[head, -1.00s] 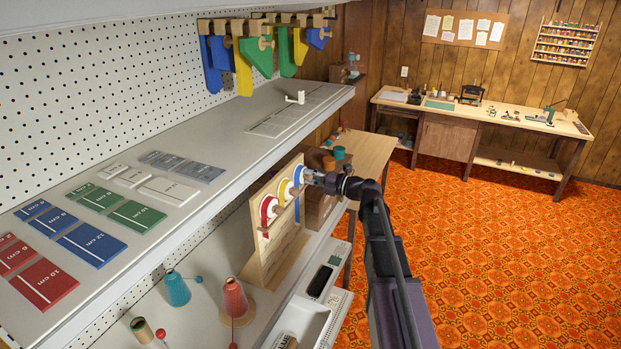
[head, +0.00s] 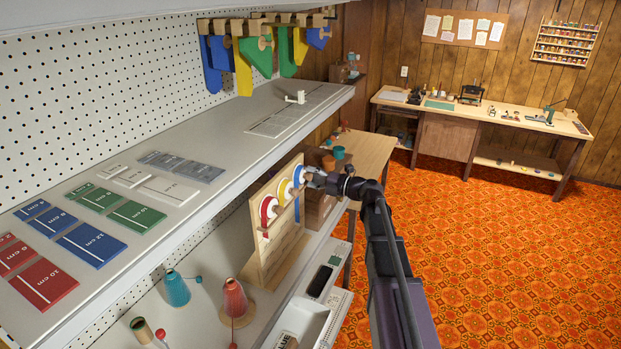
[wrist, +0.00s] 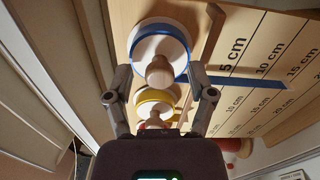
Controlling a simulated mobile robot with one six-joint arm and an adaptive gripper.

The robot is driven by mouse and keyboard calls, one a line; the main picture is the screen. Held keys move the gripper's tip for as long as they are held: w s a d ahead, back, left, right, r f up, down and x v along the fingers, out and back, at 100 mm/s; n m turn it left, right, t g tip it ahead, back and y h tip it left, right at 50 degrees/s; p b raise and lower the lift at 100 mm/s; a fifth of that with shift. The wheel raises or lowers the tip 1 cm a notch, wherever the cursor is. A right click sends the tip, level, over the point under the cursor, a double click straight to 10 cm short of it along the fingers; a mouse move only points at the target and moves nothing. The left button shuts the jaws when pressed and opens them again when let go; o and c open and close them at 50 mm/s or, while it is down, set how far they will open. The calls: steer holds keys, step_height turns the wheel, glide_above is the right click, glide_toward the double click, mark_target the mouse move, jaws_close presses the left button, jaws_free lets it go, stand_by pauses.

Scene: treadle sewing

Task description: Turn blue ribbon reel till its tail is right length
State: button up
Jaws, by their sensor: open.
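The blue ribbon reel (head: 299,176) is the farthest of three reels on an upright wooden board (head: 262,250). In the wrist view the blue reel (wrist: 142,38) is a white disc with blue ribbon around its edge and a pale round knob (wrist: 159,71) in front. Its blue tail (wrist: 250,83) runs right across the printed cm marks, ending near the 15 cm label; the exact reading is unclear. My gripper (head: 313,179) is at this reel. In the wrist view my gripper (wrist: 159,76) is open, fingers on either side of the knob with gaps showing.
A shelf (head: 215,145) with coloured length cards overhangs at left. Thread cones (head: 235,298) stand in front of the board. Open floor (head: 480,260) lies to the right.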

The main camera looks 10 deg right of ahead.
steer(key=v, duration=1.1)
steer(key=shift+s+d, duration=0.15)
steer(key=shift+d, duration=0.1)
steer(key=m, duration=0.6)
steer(key=d+m, duration=0.1)
steer(key=m, duration=0.6)
steer(key=s+m, duration=0.1)
steer(key=m, duration=0.5)
steer(key=shift+d+m, duration=0.15)
steer(key=shift+m, duration=0.15)
stand_by(1.6)
